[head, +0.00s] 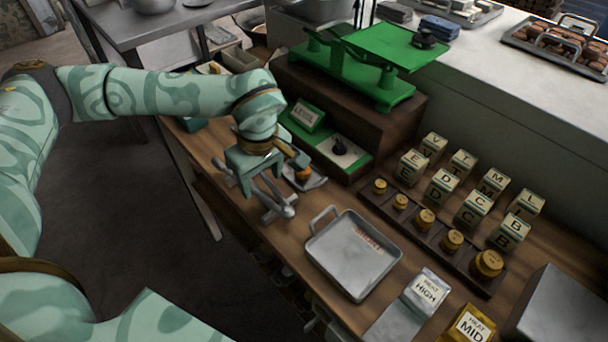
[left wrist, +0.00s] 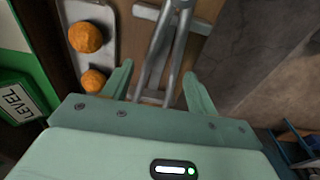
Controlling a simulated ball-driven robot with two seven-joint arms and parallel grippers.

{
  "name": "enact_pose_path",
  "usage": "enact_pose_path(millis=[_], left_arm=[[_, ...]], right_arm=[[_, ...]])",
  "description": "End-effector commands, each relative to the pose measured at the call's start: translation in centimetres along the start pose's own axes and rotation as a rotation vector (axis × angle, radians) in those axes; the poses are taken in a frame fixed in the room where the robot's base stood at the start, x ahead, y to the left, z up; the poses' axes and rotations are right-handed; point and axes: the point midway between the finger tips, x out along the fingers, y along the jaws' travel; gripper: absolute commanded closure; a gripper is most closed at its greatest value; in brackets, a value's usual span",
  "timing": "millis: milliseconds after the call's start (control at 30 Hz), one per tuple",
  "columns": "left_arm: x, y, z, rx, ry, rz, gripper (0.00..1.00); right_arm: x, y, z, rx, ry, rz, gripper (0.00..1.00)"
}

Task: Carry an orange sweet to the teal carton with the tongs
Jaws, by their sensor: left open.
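Silver tongs (head: 288,211) lie on the wooden bench, near its front edge. My left gripper (head: 252,187) is open just above them. In the left wrist view the tongs (left wrist: 158,60) run between my two spread fingers (left wrist: 158,84), with gaps on both sides. Two round orange sweets (left wrist: 86,37) (left wrist: 93,81) sit on a small metal tray (left wrist: 104,14) beside the tongs. In the head view one orange sweet (head: 303,173) shows, partly hidden by my gripper. A small teal thing (head: 194,124), possibly the teal carton, is mostly hidden behind my left arm. My right gripper is not seen.
A grey handled tray (head: 352,254) lies right of the tongs. Behind stand a green scale (head: 365,65), a green panel with a knob (head: 340,150), brass weights (head: 425,219) and lettered blocks (head: 441,187).

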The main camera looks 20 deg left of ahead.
Motion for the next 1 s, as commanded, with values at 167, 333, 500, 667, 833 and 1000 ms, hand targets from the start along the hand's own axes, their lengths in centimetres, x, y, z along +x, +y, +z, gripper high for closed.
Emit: enact_pose_path(millis=[167, 333, 500, 667, 833, 1000], left_arm=[[1.4, 0.0, 0.0, 0.000, 0.000, 0.000, 0.42], [1.6, 0.0, 0.0, 0.000, 0.001, 0.001, 0.42], [1.5, 0.0, 0.0, 0.001, 0.001, 0.001, 0.53], [1.5, 0.0, 0.0, 0.001, 0.001, 0.001, 0.74], [1.5, 0.0, 0.0, 0.001, 0.001, 0.001, 0.74], [0.3, 0.0, -0.1, 0.001, 0.001, 0.003, 0.74]], right_arm=[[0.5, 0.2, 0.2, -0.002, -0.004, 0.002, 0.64], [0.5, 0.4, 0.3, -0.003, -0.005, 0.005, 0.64], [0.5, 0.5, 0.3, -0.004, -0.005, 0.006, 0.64], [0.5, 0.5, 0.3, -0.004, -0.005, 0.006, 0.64], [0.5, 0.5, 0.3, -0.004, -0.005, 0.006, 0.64], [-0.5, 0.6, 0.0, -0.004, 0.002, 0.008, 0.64]])
